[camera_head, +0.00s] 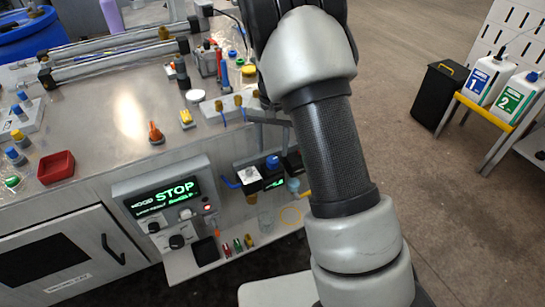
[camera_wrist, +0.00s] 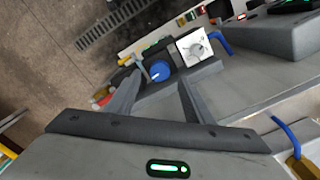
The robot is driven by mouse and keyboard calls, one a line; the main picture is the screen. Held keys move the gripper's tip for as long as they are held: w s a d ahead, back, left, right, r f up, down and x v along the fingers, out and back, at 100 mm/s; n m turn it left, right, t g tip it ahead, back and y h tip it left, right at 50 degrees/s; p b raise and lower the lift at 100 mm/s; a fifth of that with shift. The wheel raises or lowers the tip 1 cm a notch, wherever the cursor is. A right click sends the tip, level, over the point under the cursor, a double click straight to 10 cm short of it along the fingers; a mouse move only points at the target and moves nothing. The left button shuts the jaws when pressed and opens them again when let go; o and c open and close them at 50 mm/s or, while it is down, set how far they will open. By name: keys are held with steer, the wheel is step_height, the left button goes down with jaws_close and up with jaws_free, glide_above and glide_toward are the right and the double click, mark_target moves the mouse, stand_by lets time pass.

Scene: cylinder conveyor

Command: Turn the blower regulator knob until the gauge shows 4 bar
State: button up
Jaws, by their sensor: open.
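The blower regulator's blue knob (camera_wrist: 160,71) sits on a dark block in the wrist view, and it also shows in the head view (camera_head: 272,162). A white square gauge (camera_wrist: 195,47) is just right of the knob in the wrist view; its reading is too small to make out. My gripper (camera_wrist: 159,79) is open and empty, with one finger on each side of the knob in the picture. I cannot tell whether either finger touches it. In the head view my gripper is hidden by my arm.
A control panel (camera_head: 163,206) showing a green "STOP" stands left of the regulator. Blue hoses (camera_wrist: 222,42) run near the gauge. A shelf below holds small coloured items (camera_head: 237,245). The steel table (camera_head: 95,110) carries a red bin (camera_head: 56,168) and several small parts.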

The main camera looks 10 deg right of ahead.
mark_target(273, 159)
steer(key=shift+f, duration=2.25)
steer(key=c, duration=1)
